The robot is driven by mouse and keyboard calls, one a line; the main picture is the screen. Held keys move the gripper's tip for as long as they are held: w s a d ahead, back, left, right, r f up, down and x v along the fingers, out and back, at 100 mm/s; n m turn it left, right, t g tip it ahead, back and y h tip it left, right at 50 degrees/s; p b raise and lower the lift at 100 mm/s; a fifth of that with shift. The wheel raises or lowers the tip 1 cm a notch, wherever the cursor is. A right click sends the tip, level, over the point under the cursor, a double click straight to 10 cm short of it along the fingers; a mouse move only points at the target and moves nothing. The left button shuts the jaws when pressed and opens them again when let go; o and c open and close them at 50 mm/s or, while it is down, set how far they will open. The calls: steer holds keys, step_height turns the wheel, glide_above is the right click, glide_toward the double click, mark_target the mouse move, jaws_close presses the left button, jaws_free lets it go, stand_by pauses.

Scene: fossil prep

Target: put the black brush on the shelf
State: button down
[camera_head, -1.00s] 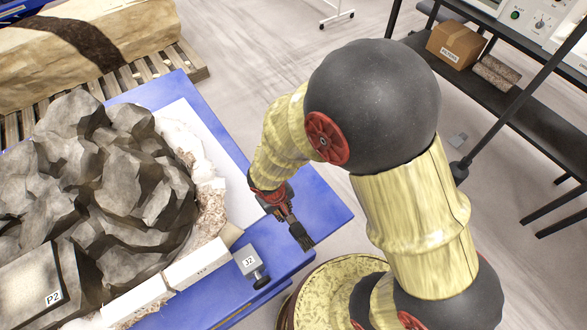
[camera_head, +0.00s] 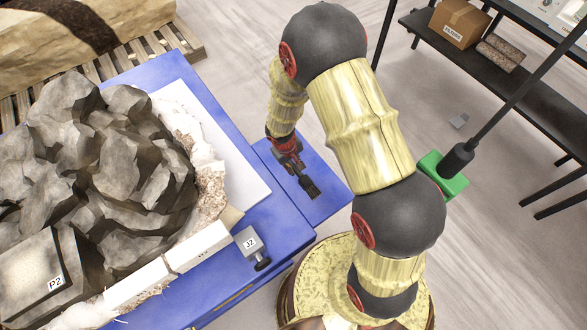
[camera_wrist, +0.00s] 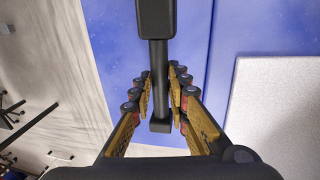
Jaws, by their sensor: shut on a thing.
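The black brush (camera_head: 310,188) is held in my gripper (camera_head: 297,172) above the blue table's right-hand part, its wide dark bristle end pointing down and right. In the wrist view my gripper (camera_wrist: 160,92) has its two fingers on either side of the brush's dark handle (camera_wrist: 158,62), with the wider end at the top. The black shelf (camera_head: 500,88) stands at the upper right, well apart from my gripper. Its lower board carries a cardboard box and a rough block, with bare board to their right.
A large grey rock (camera_head: 110,160) in a white jacket fills the blue table (camera_head: 285,225). A small grey block marked 32 (camera_head: 248,242) sits near its edge. A dark rod (camera_head: 510,100) and a green block (camera_head: 445,178) are between my arm and the shelf.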

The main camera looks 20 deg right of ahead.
mark_target(294, 169)
steer(key=shift+w+d+f, duration=0.2)
steer(key=shift+w+f, duration=0.05)
steer(key=shift+f, duration=0.2)
steer(key=shift+f+b, duration=0.3)
steer(key=shift+f, duration=1.1)
steer(key=shift+f, duration=0.2)
steer(key=c, duration=1.7)
jaws_free()
steer(key=shift+r, duration=0.15)
